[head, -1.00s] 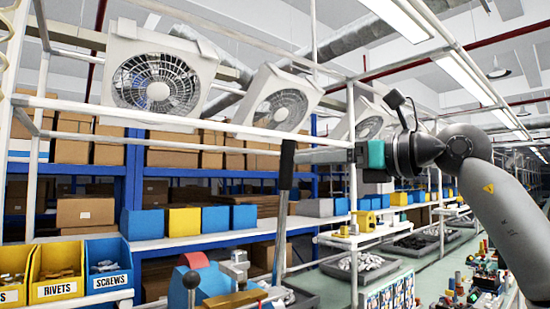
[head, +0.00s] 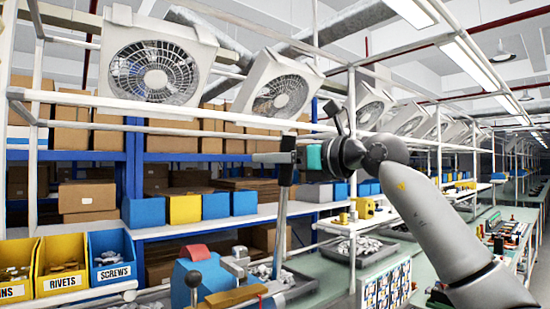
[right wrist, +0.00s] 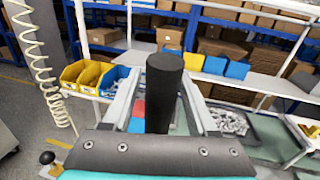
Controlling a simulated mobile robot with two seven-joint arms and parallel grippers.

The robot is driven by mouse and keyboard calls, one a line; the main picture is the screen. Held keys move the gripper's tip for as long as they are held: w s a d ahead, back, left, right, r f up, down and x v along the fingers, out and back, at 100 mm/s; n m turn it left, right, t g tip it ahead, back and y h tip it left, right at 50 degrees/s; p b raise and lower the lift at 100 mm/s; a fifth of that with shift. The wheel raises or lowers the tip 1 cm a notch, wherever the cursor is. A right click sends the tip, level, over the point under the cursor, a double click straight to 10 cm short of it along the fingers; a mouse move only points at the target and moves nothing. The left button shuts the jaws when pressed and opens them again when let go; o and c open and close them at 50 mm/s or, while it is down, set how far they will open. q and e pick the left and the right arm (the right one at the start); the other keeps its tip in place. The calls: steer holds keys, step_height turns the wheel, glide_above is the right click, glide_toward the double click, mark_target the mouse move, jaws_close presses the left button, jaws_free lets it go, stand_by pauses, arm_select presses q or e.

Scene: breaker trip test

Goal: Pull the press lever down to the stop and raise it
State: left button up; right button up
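The press lever (head: 279,232) is a long grey bar with a black grip (head: 287,165), standing nearly upright, tilted slightly right at the top. It rises from the blue press (head: 208,272) with a red top. My right gripper (head: 268,158) is level with the grip, and its fingers reach past it. In the right wrist view the black grip (right wrist: 164,92) stands between the two fingers, with a gap showing at least on the left, so the gripper looks open around it. The lever's lower part is hidden there. My left gripper is not in view.
Labelled bins of rivets (head: 61,270) and screws (head: 111,258) stand at the left. A white rail (head: 352,180) and post frame the bench. Shelves with cardboard boxes (head: 172,140) and fans (head: 155,70) lie behind. A dark tray of metal parts (head: 365,250) sits right of the press.

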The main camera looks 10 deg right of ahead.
jaws_close()
stand_by(1.2)
